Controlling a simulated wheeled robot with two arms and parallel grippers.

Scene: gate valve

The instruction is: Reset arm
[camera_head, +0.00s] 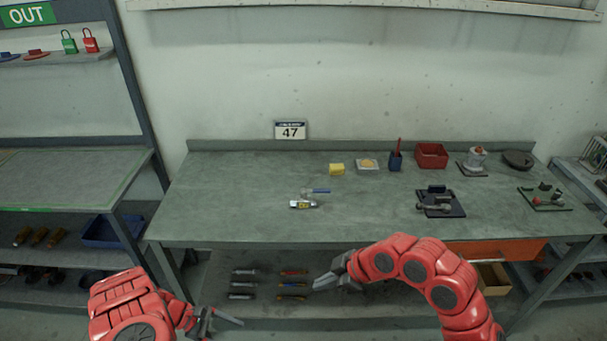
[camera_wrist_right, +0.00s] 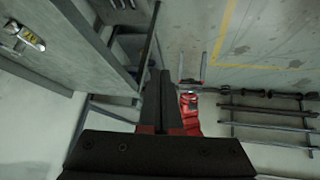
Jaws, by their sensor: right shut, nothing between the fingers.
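My right gripper (camera_head: 328,281) reaches in from the right, in front of the workbench's front edge and below its top, with its fingers together and nothing between them. In the right wrist view its dark fingers (camera_wrist_right: 160,105) lie side by side, pointing away. My left gripper (camera_head: 221,321) is low at the left, in front of the bench, with its two fingers spread and empty. It also shows small in the right wrist view (camera_wrist_right: 192,68). A metal valve with a blue handle (camera_head: 306,202) lies on the bench top, apart from both grippers; it also shows in the right wrist view (camera_wrist_right: 22,38).
Tools lie on the lower shelf. An orange drawer (camera_head: 495,250) is under the right side.

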